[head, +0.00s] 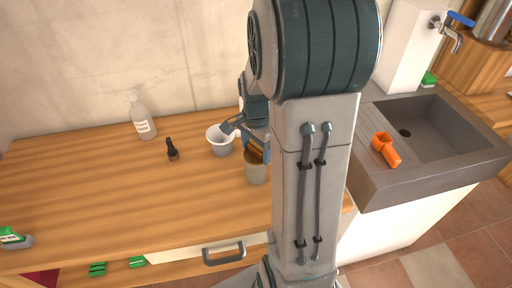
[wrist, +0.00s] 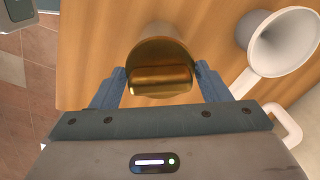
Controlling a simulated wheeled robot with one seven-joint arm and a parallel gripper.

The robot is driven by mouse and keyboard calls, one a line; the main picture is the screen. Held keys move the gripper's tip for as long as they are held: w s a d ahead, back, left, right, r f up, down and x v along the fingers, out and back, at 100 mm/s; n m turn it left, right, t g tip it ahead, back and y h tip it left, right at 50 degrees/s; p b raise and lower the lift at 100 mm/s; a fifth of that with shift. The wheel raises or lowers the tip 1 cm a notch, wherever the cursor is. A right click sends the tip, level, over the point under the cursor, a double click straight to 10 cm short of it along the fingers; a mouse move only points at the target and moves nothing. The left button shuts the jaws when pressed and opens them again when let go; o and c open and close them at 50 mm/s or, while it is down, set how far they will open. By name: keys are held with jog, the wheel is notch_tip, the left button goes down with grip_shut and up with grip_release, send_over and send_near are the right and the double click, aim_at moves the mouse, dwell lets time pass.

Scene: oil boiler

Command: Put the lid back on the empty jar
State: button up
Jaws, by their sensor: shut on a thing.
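The lid (wrist: 158,55) is a gold-brown disc with a raised grip bar. My gripper (wrist: 160,78) is shut on it, with one blue finger at each side in the wrist view. The lid also shows as a brown patch (head: 254,153) under my gripper in the head view. The jar (head: 257,172) is a small grey-beige cylinder standing on the wooden counter, right below the lid. In the wrist view part of the jar (wrist: 162,31) shows beyond the lid. The lid hides the jar's mouth. I cannot tell whether the lid touches the rim.
A white funnel-like vessel (head: 221,142) stands just left of the jar; it is at right in the wrist view (wrist: 280,42). A dark small bottle (head: 172,150) and a clear bottle (head: 142,116) stand farther left. An orange scoop (head: 386,149) lies by the sink (head: 436,124). The left counter is mostly clear.

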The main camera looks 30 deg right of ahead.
jog(key=o, duration=1.1)
jog(key=shift+o, duration=0.2)
jog(key=shift+r, duration=0.1)
jog(key=shift+r+p, duration=2.8)
jog(key=shift+r, duration=0.65)
grip_shut()
